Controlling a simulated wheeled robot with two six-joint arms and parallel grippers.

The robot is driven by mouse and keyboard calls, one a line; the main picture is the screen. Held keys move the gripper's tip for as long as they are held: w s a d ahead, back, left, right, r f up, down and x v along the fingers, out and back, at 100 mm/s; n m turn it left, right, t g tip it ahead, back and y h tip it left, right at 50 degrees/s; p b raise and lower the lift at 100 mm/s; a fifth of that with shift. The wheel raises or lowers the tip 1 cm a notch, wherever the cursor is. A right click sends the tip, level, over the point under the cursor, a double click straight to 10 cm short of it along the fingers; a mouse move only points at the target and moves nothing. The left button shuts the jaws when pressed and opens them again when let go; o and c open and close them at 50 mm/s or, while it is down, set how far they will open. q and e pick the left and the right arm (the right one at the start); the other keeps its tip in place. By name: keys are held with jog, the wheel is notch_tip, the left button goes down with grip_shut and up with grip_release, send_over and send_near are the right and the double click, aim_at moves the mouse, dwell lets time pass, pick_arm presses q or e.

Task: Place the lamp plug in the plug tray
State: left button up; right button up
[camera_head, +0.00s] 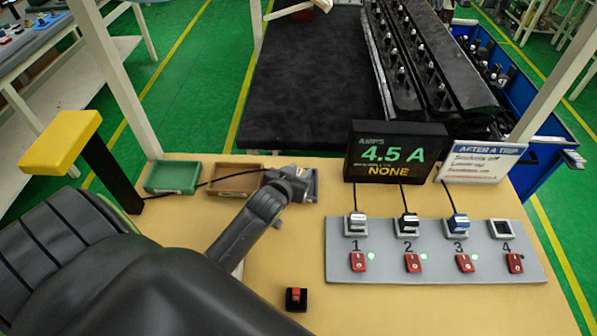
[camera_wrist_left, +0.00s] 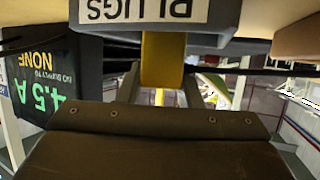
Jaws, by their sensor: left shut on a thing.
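My left gripper (camera_head: 288,184) is over the grey tray (camera_head: 311,190) at the right end of the row of trays and mostly covers it. In the left wrist view, which is upside down, the gripper (camera_wrist_left: 162,88) is shut on the yellow lamp plug (camera_wrist_left: 163,60). The plug lies close to the grey plug tray (camera_wrist_left: 88,42), whose label reads PLUGS; I cannot tell whether they touch. The gripper hides the plug in the head view. A black cord (camera_head: 200,184) runs from the yellow lamp (camera_head: 60,141) to the gripper. My right gripper is not in view.
A green tray (camera_head: 172,178) and a brown tray (camera_head: 235,180) stand left of the gripper. The grey socket strip (camera_head: 435,270) has plugs in 1, 2 and 3; socket 4 is empty. An amps display (camera_head: 395,152) reads 4.5 A. A red switch (camera_head: 296,298) sits near the front.

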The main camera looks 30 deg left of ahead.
pick_arm(q)
jog(key=shift+f, duration=0.15)
jog(key=shift+f, duration=0.15)
jog(key=o, duration=1)
jog(key=shift+r, duration=0.25)
jog(key=b+v, duration=0.1)
jog(key=v, duration=1.1)
jog(key=shift+b, duration=0.35)
jog(key=shift+f, duration=0.15)
